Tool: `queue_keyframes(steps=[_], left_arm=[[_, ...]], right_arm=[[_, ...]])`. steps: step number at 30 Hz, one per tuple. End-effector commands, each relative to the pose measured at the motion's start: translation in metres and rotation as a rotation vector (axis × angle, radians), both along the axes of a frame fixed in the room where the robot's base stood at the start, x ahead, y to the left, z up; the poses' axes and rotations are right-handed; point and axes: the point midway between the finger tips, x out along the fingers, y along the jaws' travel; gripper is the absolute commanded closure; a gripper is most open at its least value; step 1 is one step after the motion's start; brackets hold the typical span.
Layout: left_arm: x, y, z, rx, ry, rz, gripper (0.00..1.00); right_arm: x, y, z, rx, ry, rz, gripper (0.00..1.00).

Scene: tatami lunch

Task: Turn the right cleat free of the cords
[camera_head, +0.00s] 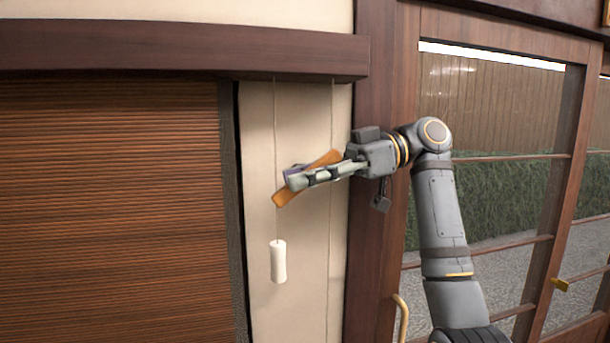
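The right cleat, an orange-brown wooden bar (285,197), is at the pale wall strip beside the dark post. It is tilted, with its upper end to the right and its lower end to the left. My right gripper (300,178) comes in from the right and appears shut on the cleat's middle, hiding it. One thin cord (275,120) hangs past the cleat's left end to a white cylindrical pull (279,262). A second cord (331,115) runs down behind my gripper. Whether either cord touches the cleat is unclear. My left gripper is out of view.
A brown slatted blind (110,200) fills the left side under a dark wooden beam (180,48). A dark post (374,250) stands right of the wall strip. Glazed wooden doors (545,250) are on the right, with a curved light-coloured handle (402,315) low beside the post.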

Motion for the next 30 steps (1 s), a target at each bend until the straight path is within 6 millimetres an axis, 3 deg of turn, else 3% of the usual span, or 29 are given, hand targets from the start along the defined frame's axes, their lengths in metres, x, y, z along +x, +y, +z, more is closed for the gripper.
queue_keyframes(steps=[11, 21, 30], left_arm=[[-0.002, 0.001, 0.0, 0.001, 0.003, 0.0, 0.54], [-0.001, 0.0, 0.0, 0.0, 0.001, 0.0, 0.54], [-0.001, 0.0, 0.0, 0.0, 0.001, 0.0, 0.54]], right_arm=[[0.001, -0.003, 0.001, 0.0, 0.001, -0.001, 0.6], [0.012, -0.06, 0.014, 0.001, 0.002, -0.002, 0.6], [0.015, -0.072, 0.017, 0.0, 0.0, 0.0, 0.6]])
